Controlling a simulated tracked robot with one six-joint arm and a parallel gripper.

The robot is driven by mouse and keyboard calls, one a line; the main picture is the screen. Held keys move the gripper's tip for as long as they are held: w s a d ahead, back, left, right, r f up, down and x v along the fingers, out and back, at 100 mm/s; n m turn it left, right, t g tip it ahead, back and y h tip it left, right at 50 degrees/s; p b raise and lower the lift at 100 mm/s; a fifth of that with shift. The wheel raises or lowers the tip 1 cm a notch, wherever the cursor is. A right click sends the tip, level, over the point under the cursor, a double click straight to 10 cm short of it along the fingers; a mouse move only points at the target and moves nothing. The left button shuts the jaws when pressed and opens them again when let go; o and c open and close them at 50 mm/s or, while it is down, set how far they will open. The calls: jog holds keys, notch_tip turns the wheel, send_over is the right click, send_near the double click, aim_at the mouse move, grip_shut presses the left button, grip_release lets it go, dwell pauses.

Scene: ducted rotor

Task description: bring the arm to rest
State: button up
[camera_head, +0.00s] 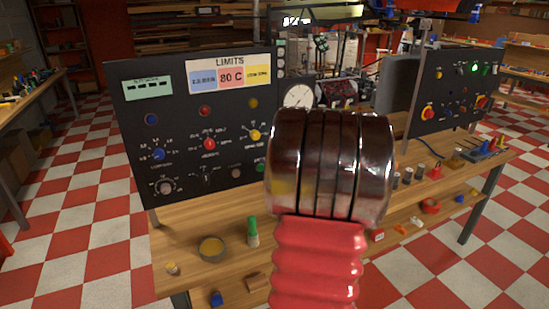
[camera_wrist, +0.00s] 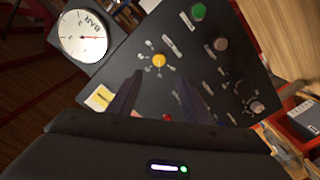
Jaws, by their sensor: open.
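My arm rises in the middle of the head view as a red ribbed sleeve with a shiny ringed joint above it, and it hides part of the bench behind. My gripper (camera_wrist: 160,98) shows in the wrist view with two dark fingers spread apart and nothing between them. It faces the dark left control panel (camera_head: 130,125), near the yellow knob (camera_wrist: 159,60). The fingertips appear over the panel face; I cannot tell whether they touch it. The gripper is hidden in the head view.
A wooden bench (camera_head: 180,233) carries the panel, a round tin (camera_head: 211,248) and a green-capped bottle (camera_head: 252,232). A pressure gauge (camera_wrist: 83,36) stands beside the panel. A second panel (camera_head: 458,85) with a lit green lamp stands at the right. The checkered floor at left is open.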

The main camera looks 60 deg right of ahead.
dwell(0.4)
jog(key=s+d+f+m+g, duration=0.3)
jog(key=s+f+m+g, duration=0.3)
jog(key=f, duration=0.4)
jog(key=s+a+f+m+g+y, duration=0.1)
jog(key=s+a+f+g, duration=0.25)
jog(key=a, duration=0.25)
jog(key=a+r+n+y, duration=0.1)
jog(key=a+r+y, duration=0.1)
jog(key=a, duration=1.4)
jog(key=a+r+n+y, duration=0.2)
jog(key=a+r, duration=0.3)
jog(key=a, duration=1.1)
jog(key=a+r+n+y, duration=0.2)
jog(key=a+r+y, duration=0.1)
jog(key=a, duration=1.3)
jog(key=shift+s+a+r+y, duration=0.3)
jog(key=shift+s+r+y, duration=0.05)
jog(key=shift+y, duration=0.25)
jog(key=shift+c, duration=0.7)
